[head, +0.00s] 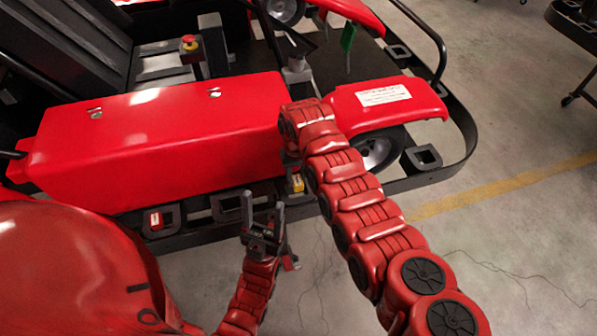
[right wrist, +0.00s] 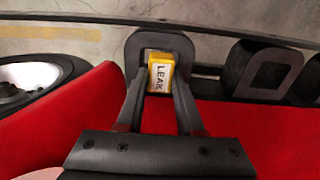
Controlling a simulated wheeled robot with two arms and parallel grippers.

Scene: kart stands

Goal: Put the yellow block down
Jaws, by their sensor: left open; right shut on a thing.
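The yellow block (head: 297,184) has a white label reading LEAK, visible in the right wrist view (right wrist: 160,76). My right gripper (right wrist: 159,88) is shut on it, one finger on each side. The block is at the opening of a black square holder (right wrist: 133,45) on the kart's side rail; I cannot tell whether it rests there or hangs just above. In the head view my right arm hides most of that gripper. My left gripper (head: 263,212) is open and empty, fingers up, left of the block and near the rail.
A red block with a white label (head: 155,221) sits in another holder further left. More square holders line the black rail (head: 425,178). The red kart side panel (head: 165,140) and red fender (head: 400,103) are close by. Bare concrete floor (head: 520,215) is outside the rail.

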